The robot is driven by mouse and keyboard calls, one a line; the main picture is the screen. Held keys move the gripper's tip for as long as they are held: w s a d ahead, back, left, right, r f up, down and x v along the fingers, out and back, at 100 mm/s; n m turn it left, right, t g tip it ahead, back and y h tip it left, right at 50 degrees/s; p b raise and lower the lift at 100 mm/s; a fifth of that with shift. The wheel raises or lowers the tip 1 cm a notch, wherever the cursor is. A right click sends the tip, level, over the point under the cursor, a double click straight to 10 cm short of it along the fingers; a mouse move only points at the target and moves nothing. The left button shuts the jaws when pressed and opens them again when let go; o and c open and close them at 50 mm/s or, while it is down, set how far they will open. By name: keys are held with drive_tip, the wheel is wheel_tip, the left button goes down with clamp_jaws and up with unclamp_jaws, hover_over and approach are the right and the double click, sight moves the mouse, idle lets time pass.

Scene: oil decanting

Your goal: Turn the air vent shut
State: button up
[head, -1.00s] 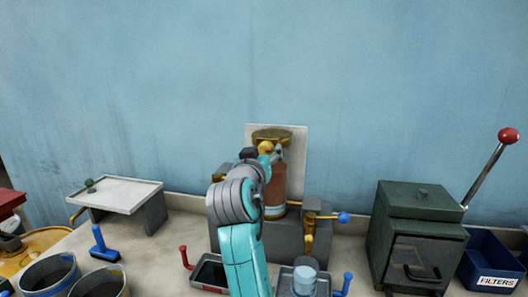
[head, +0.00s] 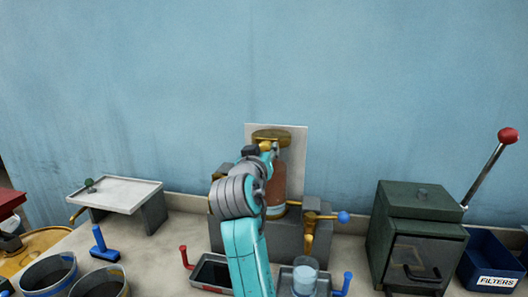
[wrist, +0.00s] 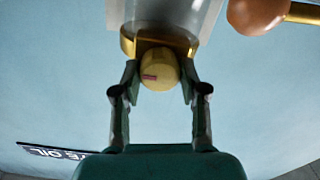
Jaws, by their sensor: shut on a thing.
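The air vent is a round yellow knob with a short red mark on its face, in the middle of the wrist view (wrist: 158,68). The mark lies nearly level. My gripper (wrist: 158,84) has one finger on each side of the knob and is shut on it. In the head view my gripper (head: 268,150) is at the upper front of a vessel (head: 276,182) with reddish-brown contents and a brass lid (head: 272,135). My arm hides part of the vessel there.
A brass tap with a blue ball handle (head: 343,217) sticks out right of the vessel. A clear jar (head: 305,278) stands below it. A dark green box (head: 418,235) stands to the right, and a white stand (head: 118,192) to the left.

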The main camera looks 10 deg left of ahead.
drive_tip(key=shift+a+f+n, duration=0.1)
drive_tip(key=shift+f+n, duration=0.05)
drive_tip(key=shift+n, duration=8.75)
drive_tip(key=o, duration=1.1)
drive_tip(key=shift+o, duration=0.2)
